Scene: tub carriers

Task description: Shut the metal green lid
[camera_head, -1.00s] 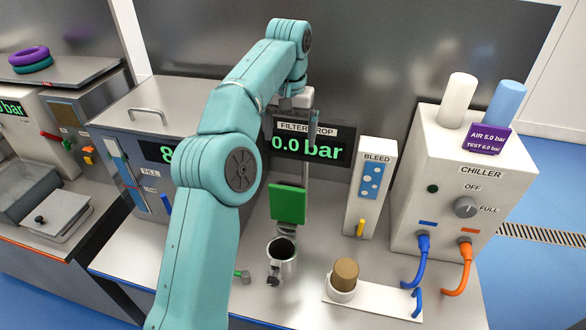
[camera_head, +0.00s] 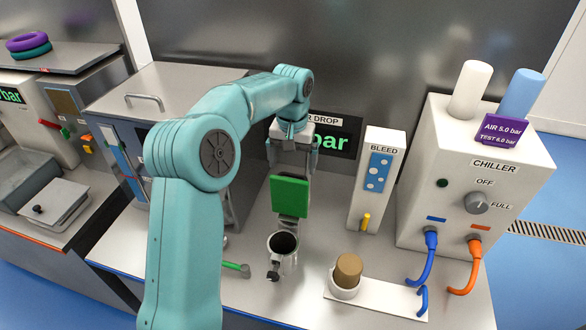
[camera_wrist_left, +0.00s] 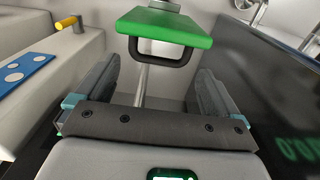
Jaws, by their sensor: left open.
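The green lid (camera_head: 290,196) stands raised, nearly upright, above and behind the open mouth of a metal cup (camera_head: 283,256) on the bench. In the left wrist view the green lid (camera_wrist_left: 165,27) lies beyond my fingertips, with a dark loop handle on it. My left gripper (camera_head: 291,163) is open and empty, just above and behind the lid in the head view. In the wrist view (camera_wrist_left: 158,75) its two fingers are spread with clear space between them, and I see no contact with the lid. My right gripper is not in view.
A white bleed unit (camera_head: 376,180) and the chiller (camera_head: 470,180) stand to the right. A brown-topped white pot (camera_head: 346,277) sits right of the cup. A green-handled tool (camera_head: 235,267) lies left of it. A dark display (camera_head: 335,137) is behind the gripper.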

